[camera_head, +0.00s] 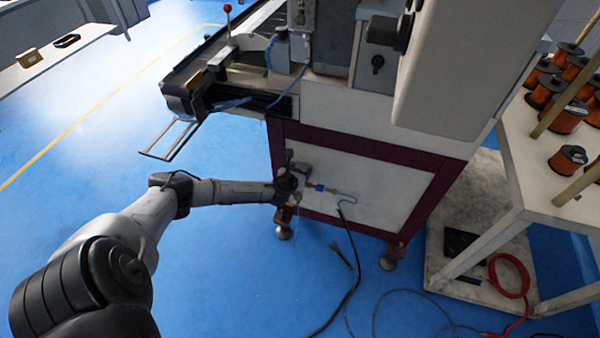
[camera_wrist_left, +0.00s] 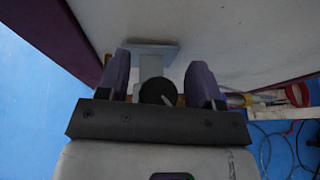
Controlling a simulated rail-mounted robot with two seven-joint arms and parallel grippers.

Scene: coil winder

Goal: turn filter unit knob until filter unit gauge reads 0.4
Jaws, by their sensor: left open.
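The filter unit (camera_head: 298,168) is mounted on the pale lower panel of the machine, small and partly covered by my left gripper (camera_head: 288,184). In the left wrist view, a grey bracket and body of the filter unit (camera_wrist_left: 152,58) stand out from the panel. A round black knob (camera_wrist_left: 153,92) with a pale mark on it lies between the two purple fingers of my left gripper (camera_wrist_left: 161,80). The fingers are open, with visible gaps on both sides of the knob. I cannot make out the gauge face or its reading. My right gripper is not in view.
A brass fitting with a blue part (camera_head: 320,188) and a hose run right from the filter unit. A black cable (camera_head: 350,262) hangs to the blue floor. A wire frame (camera_head: 170,138) juts out at upper left. A table with copper spools (camera_head: 568,158) stands right.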

